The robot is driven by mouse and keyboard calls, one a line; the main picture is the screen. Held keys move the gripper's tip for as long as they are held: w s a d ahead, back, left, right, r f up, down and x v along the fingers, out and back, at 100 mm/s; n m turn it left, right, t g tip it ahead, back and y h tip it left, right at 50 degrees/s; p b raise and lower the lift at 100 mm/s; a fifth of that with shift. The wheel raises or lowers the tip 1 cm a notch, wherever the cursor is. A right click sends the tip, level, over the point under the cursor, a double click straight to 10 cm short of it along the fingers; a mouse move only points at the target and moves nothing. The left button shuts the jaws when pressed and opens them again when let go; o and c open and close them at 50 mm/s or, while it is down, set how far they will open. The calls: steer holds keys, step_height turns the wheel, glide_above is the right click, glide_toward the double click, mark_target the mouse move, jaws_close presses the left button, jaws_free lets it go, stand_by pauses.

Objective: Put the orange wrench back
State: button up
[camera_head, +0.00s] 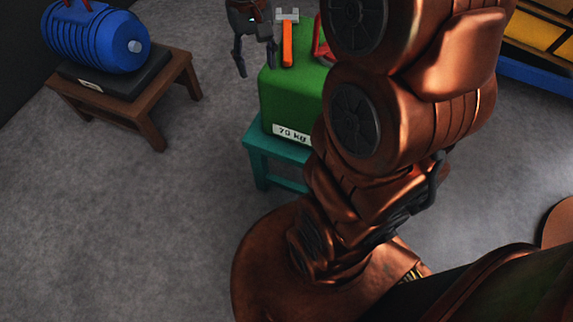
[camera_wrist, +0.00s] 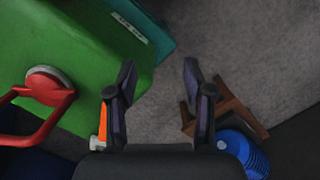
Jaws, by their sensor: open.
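The orange wrench (camera_head: 287,48) lies on top of the green casting (camera_head: 285,95), its pale metal head at the far end. In the wrist view, part of the orange wrench (camera_wrist: 103,116) shows beside my left finger, which partly hides it. My gripper (camera_head: 255,60) is open and empty, just left of the wrench and the casting in the head view. In the wrist view, my gripper (camera_wrist: 159,72) has grey floor between its fingertips. I cannot tell how high the fingers are against the casting's top.
The casting has a red handle (camera_head: 320,45) and stands on a teal stool (camera_head: 257,146). A blue ribbed casting (camera_head: 92,35) rests on a wooden stand (camera_head: 180,72) at left. Yellow bins (camera_head: 530,33) are at upper right. The floor between the stands is clear.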

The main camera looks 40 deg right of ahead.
steer(key=s+a+f+n, duration=0.1)
steer(key=s+a+f, duration=0.1)
steer(key=s, duration=0.4)
steer(key=s+a+f+n+g, duration=0.1)
steer(key=s+a+f, duration=0.1)
steer(key=s, duration=0.5)
steer(key=s+a+f+n, duration=0.1)
steer(key=s+a+f, duration=0.2)
steer(key=s, duration=0.4)
steer(key=shift+s+a+g, duration=0.15)
steer(key=shift+a+g, duration=0.2)
steer(key=shift+g, duration=0.05)
